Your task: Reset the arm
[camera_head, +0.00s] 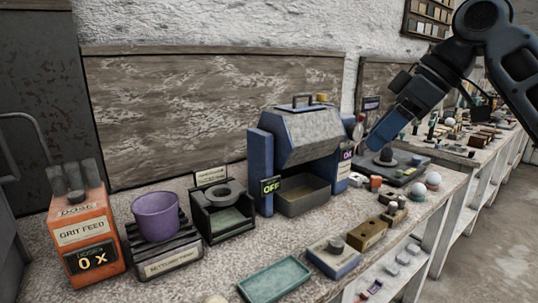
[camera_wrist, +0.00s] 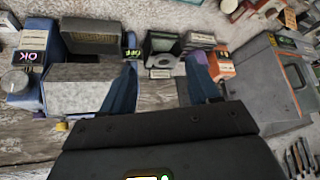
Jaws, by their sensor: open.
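My arm reaches in from the upper right of the head view. My gripper (camera_head: 384,132) hangs above the bench, to the right of the blue and grey machine (camera_head: 309,139). In the wrist view my gripper (camera_wrist: 162,64) shows two blue fingers spread apart with nothing between them. The same machine (camera_wrist: 85,90) appears left of the fingers there. The fingertips look close to the machine's right side in the head view, but I cannot tell whether they touch anything.
The bench (camera_head: 190,275) carries an orange grit feed box (camera_head: 82,232), a purple cup (camera_head: 156,216) on a dark stand, a black holder (camera_head: 222,212) and a teal tray (camera_head: 274,280). White spheres (camera_head: 433,180) and small blocks sit to the right. Wooden boards (camera_head: 205,110) line the wall.

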